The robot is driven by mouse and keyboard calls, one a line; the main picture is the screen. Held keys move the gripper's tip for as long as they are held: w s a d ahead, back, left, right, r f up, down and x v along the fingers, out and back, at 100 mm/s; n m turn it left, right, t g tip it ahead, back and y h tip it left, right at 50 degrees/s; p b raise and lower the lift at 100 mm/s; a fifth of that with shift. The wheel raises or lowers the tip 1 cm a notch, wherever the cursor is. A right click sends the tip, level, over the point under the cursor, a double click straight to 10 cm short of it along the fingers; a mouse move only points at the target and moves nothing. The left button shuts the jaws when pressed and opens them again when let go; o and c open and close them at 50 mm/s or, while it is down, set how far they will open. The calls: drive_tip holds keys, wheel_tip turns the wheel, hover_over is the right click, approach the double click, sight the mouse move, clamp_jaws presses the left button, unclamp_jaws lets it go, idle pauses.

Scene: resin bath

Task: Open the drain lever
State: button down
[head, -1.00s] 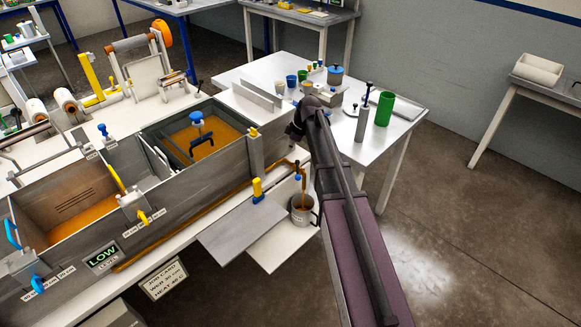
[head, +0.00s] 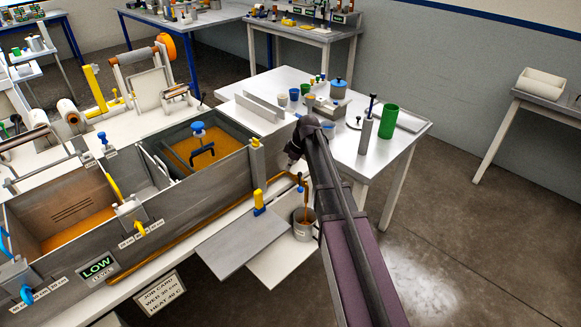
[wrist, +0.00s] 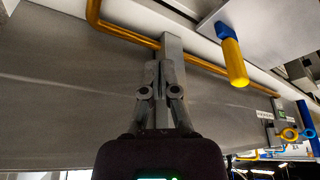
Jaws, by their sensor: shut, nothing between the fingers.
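A yellow handle with a blue base (head: 259,203) stands upright in front of the tank's right end, at the edge of a grey plate. It may be the drain lever; I cannot be sure. It also shows at the upper right of the wrist view (wrist: 231,52), pointing down in that picture. My gripper (head: 287,166) is beside the tank's right end, behind and to the right of the handle, and apart from it. In the wrist view my gripper (wrist: 157,66) is shut and empty, in front of a grey post (wrist: 172,46) on the tank wall.
The tank (head: 90,240) holds amber resin. An amber pipe (head: 205,233) runs along its front to a blue-topped valve (head: 300,187) above a bucket (head: 305,226). A table (head: 410,140) with cups and bottles stands behind my arm. The floor at right is clear.

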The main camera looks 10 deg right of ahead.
sight(300, 182)
wheel_tip(300, 182, down, 7)
drive_tip(key=d+b, duration=0.1)
drive_tip(key=b, duration=0.5)
drive_tip(key=shift+s+d+r, duration=0.2)
drive_tip(key=shift+s+d, duration=0.15)
drive_tip(key=shift+a, duration=0.25)
idle(0.3)
